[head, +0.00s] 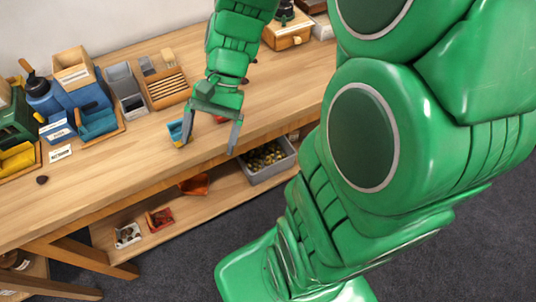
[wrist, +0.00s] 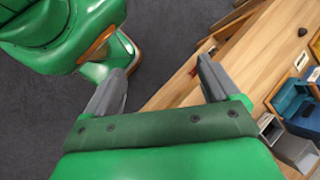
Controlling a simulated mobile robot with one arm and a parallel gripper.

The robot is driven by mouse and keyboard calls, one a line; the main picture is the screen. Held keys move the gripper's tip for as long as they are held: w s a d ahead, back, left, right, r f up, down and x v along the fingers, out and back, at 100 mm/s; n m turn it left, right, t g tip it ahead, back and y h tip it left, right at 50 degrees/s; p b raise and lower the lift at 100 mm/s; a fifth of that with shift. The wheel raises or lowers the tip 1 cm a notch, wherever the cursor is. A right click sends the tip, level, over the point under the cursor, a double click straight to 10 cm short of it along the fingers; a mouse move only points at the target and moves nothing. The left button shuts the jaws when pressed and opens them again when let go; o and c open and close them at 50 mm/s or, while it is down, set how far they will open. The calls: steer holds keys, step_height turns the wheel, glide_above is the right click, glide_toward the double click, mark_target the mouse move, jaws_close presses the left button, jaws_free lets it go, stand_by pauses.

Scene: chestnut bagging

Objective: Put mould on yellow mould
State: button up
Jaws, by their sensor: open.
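A yellow block-like piece (head: 17,160), possibly the yellow mould, lies on a wooden board at the far left of the table in the head view. A blue piece (head: 96,122) of similar form sits on a board to its right; a blue piece also shows in the wrist view (wrist: 292,104). I cannot tell which piece is the mould. My gripper (head: 211,136) is open and empty near the table's front edge. A small blue and yellow item (head: 176,132) shows by its left finger. In the wrist view my gripper (wrist: 161,68) has nothing between its fingers.
Grey bins (head: 126,91) and a slotted wooden rack (head: 167,88) stand behind. A small red item (head: 219,119) shows between my fingers. A dark lump (head: 42,180) lies on the table (head: 100,185). A grey crate (head: 268,174) is on the lower shelf. The front left tabletop is mostly clear.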

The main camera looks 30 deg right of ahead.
steer(key=s+d+r+n+t+h, duration=0.1)
steer(key=s+d+r+n+h, duration=0.1)
steer(key=s, duration=0.4)
steer(key=s+d+r+n+t+h, duration=0.1)
steer(key=s+d+r+n+h, duration=0.1)
steer(key=s+d+n+h, duration=0.2)
steer(key=shift+s+d, duration=0.4)
steer(key=shift+s, duration=0.9)
steer(key=shift+f, duration=0.1)
